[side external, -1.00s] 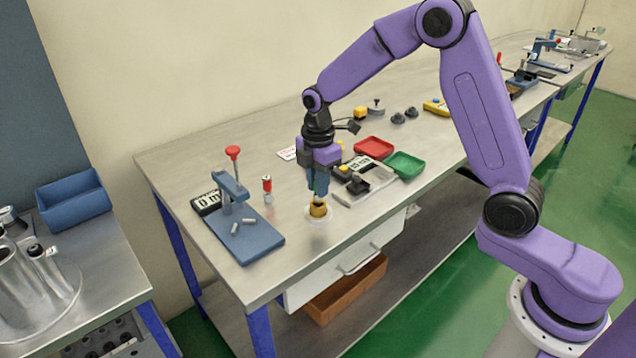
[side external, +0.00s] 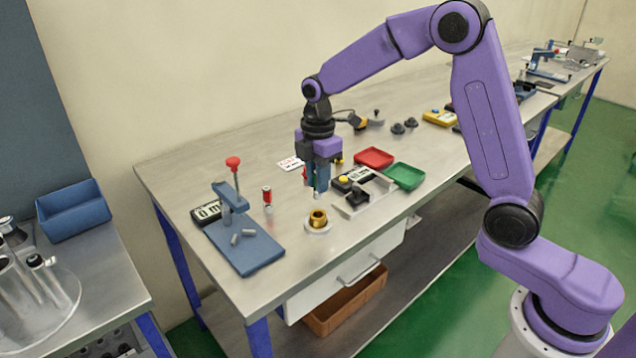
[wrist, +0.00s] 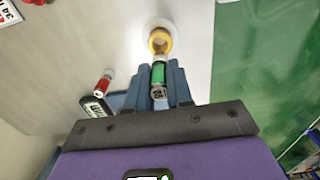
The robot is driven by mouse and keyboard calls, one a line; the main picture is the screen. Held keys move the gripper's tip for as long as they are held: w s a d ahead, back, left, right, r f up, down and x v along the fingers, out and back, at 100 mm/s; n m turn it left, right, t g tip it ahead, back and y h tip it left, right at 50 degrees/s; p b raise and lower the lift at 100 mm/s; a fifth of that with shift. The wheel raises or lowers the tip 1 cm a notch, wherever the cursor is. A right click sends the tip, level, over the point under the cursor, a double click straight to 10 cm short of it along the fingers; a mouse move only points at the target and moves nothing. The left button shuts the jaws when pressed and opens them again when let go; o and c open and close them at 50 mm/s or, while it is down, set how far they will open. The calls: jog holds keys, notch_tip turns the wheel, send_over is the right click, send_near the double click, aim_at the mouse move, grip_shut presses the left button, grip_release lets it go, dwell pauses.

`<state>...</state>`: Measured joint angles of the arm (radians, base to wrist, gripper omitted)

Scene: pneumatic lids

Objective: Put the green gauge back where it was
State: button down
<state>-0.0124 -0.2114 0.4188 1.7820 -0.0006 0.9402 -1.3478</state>
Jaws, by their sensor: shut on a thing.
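My gripper (side external: 319,188) is shut on the green gauge (wrist: 158,75), a small green cylinder with metal ends, seen between the fingers in the wrist view. In the side view the fingers mostly hide it; a pale tip shows below them. It hangs above the bench, just above and behind the brass socket (side external: 318,218). The socket stands on a round white base (side external: 312,230) with its top opening visible, and also shows in the wrist view (wrist: 160,39). Gauge and socket look apart.
A similar red gauge (side external: 267,196) stands upright to the left, beside a blue press stand (side external: 243,248) with a red knob and small grey pins. A grey fixture (side external: 362,203), a red tray (side external: 374,157) and a green tray (side external: 404,175) lie to the right.

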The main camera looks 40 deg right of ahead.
jog(key=shift+r, duration=0.4)
